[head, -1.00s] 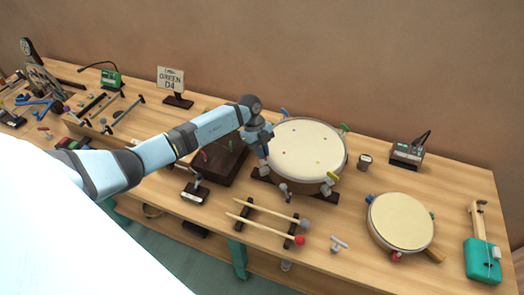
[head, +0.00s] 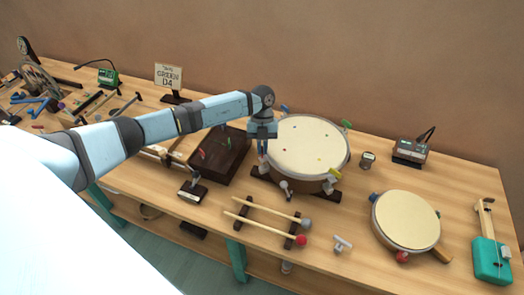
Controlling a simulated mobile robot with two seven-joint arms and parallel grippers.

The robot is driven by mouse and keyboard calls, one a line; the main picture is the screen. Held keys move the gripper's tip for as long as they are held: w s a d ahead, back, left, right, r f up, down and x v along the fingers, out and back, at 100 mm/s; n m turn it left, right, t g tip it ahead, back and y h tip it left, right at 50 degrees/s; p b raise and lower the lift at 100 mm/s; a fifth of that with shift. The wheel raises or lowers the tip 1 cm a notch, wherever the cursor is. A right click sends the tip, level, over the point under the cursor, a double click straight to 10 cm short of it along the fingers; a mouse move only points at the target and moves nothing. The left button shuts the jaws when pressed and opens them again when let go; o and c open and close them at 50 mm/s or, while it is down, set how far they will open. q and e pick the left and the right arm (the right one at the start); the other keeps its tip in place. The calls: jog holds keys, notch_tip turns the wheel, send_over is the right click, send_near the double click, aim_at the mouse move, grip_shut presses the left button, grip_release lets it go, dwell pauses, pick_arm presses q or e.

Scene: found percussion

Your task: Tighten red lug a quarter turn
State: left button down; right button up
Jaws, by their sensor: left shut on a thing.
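A large drum (head: 308,146) with a pale skin rests on dark supports on the bench. Coloured lugs sit round its rim: a blue one (head: 284,109), a green one (head: 347,125) and a yellow one (head: 334,174). My left gripper (head: 263,153) points down at the drum's left rim and is shut on the red lug (head: 263,158). Only a little red shows between the fingers, so the lug's angle is hidden. My right gripper is not in view.
A smaller drum (head: 405,220) with red and blue lugs stands at the right. A sign (head: 168,77) reads GREEN D4. A dark box (head: 220,157) stands left of the large drum.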

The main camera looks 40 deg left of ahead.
pick_arm(q)
jog(key=m+y+b, duration=0.1)
jog(key=m+b, duration=0.1)
jog(key=m, duration=0.1)
jog(key=m+y+b, duration=0.1)
jog(key=m+b, duration=0.1)
jog(key=m, duration=0.1)
jog(key=shift+w+d+f+g, duration=0.1)
jog(key=shift+g, duration=0.2)
jog(key=m+y+b, duration=0.1)
jog(key=m, duration=0.2)
jog(key=shift+m+y+b, duration=0.4)
jog(key=shift+m, duration=0.2)
jog(key=c, duration=1.3)
grip_release()
jog(key=shift+o, duration=0.2)
jog(key=shift+d+r, duration=0.1)
jog(key=shift+r, duration=0.15)
jog(key=b+v, duration=0.1)
jog(key=v, duration=1.2)
jog(key=shift+r, duration=0.3)
